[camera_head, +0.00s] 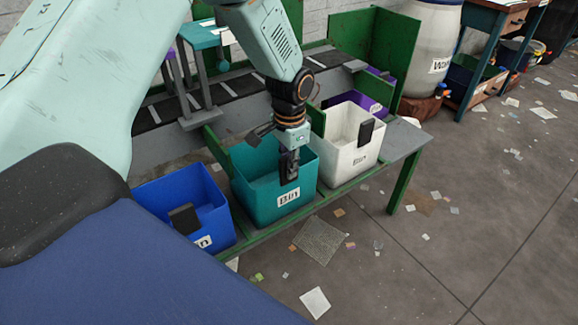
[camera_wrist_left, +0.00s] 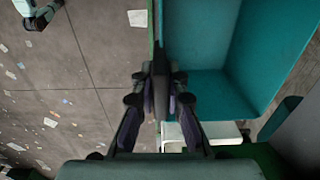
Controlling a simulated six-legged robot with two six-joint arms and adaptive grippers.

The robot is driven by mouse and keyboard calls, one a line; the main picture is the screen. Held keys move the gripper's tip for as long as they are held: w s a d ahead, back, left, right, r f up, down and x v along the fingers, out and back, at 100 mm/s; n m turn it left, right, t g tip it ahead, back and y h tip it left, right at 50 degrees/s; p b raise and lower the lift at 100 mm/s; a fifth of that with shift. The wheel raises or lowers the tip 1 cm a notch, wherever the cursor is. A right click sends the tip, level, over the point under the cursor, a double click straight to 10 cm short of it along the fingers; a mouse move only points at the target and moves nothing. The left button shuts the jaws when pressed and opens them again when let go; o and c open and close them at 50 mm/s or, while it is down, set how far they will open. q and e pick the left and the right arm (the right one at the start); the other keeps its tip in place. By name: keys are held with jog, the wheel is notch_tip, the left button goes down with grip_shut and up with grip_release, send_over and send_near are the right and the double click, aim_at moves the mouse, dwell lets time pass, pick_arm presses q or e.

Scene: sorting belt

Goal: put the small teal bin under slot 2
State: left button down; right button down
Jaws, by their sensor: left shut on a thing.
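The teal bin (camera_head: 258,205) stands upright between the blue and white bins at the front of the green-edged bench. In the left wrist view the fingers (camera_wrist_left: 160,98) close around that dark tab, with the teal bin's open inside (camera_wrist_left: 200,45) to the right. I cannot tell whether the bin's base touches the bench. My right gripper is not in view.
The blue bin (camera_head: 215,221) stands close on the left, the white bin (camera_head: 340,165) close on the right. A green divider (camera_head: 217,150) rises behind the teal bin. The dark belt (camera_head: 235,84) runs behind. The littered floor in front is otherwise open.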

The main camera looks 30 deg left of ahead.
pick_arm(q)
jog(key=shift+f, duration=0.15)
jog(key=c, duration=1.4)
grip_release()
notch_tip(320, 180, up, 12)
jog(key=p, duration=0.4)
jog(key=shift+d, duration=0.1)
